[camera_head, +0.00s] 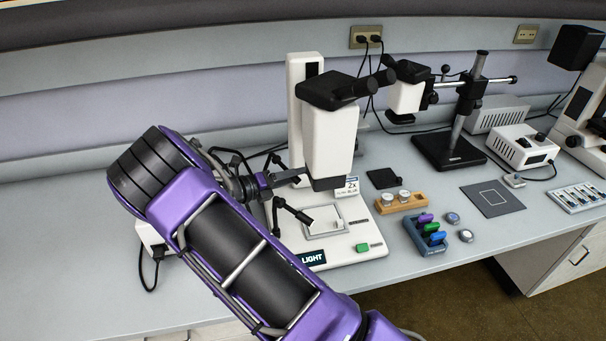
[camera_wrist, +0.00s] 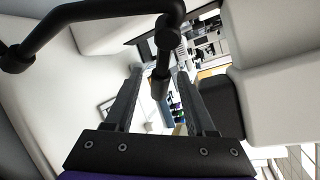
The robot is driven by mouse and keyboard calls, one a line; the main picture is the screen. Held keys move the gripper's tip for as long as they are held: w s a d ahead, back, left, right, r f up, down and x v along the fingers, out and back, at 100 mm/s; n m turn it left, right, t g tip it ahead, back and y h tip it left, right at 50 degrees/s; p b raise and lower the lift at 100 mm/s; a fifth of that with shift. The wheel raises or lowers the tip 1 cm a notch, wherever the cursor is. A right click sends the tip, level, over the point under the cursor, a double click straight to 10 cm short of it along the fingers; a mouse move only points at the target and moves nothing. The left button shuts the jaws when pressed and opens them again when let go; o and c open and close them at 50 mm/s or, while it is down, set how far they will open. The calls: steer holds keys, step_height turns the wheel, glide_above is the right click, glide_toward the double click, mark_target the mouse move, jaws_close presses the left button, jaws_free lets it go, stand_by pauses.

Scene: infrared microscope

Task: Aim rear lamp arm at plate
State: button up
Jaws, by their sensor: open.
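The rear lamp arm is a black jointed rod, partly hidden behind my arm in the head view (camera_head: 273,161). In the wrist view, the bent lamp arm (camera_wrist: 110,9) ends in a short black head (camera_wrist: 161,80) lying between my fingers. My gripper (camera_head: 290,176) is left of the microscope head; its fingers, also in the wrist view (camera_wrist: 159,72), are open, with visible gaps beside the lamp head. The plate (camera_head: 325,221) is a pale framed square on the white microscope base. The front lamp arm (camera_head: 291,211) is black and stands left of the plate.
The white microscope head (camera_head: 328,140) is close on the right of my gripper. A wooden holder (camera_head: 402,203) and blue rack (camera_head: 425,238) stand to the right. Bench space at far left is clear.

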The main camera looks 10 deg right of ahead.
steer(key=x, duration=0.3)
steer(key=shift+w+d, duration=0.1)
steer(key=shift+d, duration=0.2)
jaws_close()
stand_by(1.2)
